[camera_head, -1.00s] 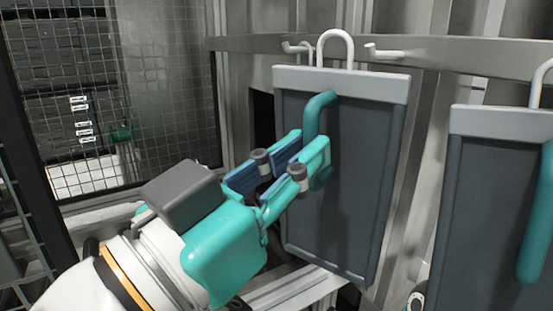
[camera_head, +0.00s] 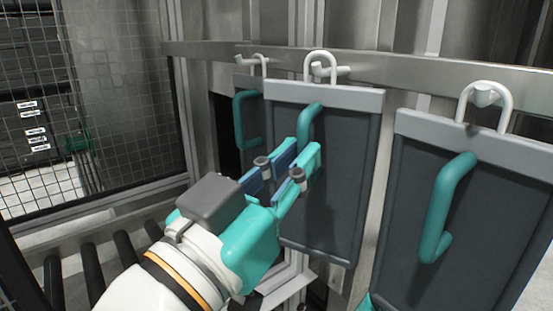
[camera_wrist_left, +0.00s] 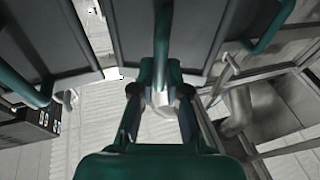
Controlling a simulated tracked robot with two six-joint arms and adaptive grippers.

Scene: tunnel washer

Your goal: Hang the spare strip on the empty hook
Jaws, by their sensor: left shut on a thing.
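The spare strip (camera_head: 335,180) is a dark grey panel with a pale top bar, a white loop (camera_head: 321,57) and a teal handle (camera_head: 308,120). My left gripper (camera_head: 285,172) is shut on this handle. In the left wrist view the handle (camera_wrist_left: 163,35) stands between the fingers (camera_wrist_left: 160,85). The strip hangs nearly upright, slightly tilted. Its loop overlaps the middle hook (camera_head: 343,70), whose tip shows right of the loop. I cannot tell whether the loop bears on the hook.
A similar strip (camera_head: 480,185) hangs at the right from its own hook (camera_head: 483,97). Another strip (camera_head: 250,83) hangs partly hidden at the left. A metal rail (camera_head: 440,80) carries the hooks. Wire mesh (camera_head: 110,110) and rollers (camera_head: 92,270) lie left.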

